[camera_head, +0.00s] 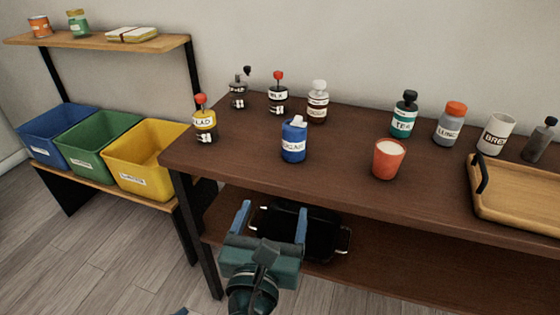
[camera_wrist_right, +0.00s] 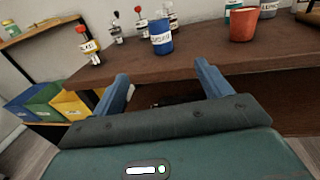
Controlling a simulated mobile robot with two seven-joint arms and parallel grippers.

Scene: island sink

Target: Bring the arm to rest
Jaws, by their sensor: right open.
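My right gripper (camera_head: 271,216) is open and empty in front of the dark wooden table (camera_head: 235,150), below its top edge. In the head view it overlaps a black tray (camera_head: 325,230) on the lower shelf; I cannot tell the exact gap. In the right wrist view, the two blue fingers of my right gripper (camera_wrist_right: 161,70) stand wide apart with nothing between them, facing the table's edge. My left gripper is not seen in the head view.
A blue jar (camera_head: 293,143) and a red cup (camera_head: 388,160) stand near the table's front edge, with several bottles behind. A wooden tray (camera_head: 515,215) lies at the right. A yellow bin (camera_head: 145,160) and other bins stand on the left rack. The floor in front is clear.

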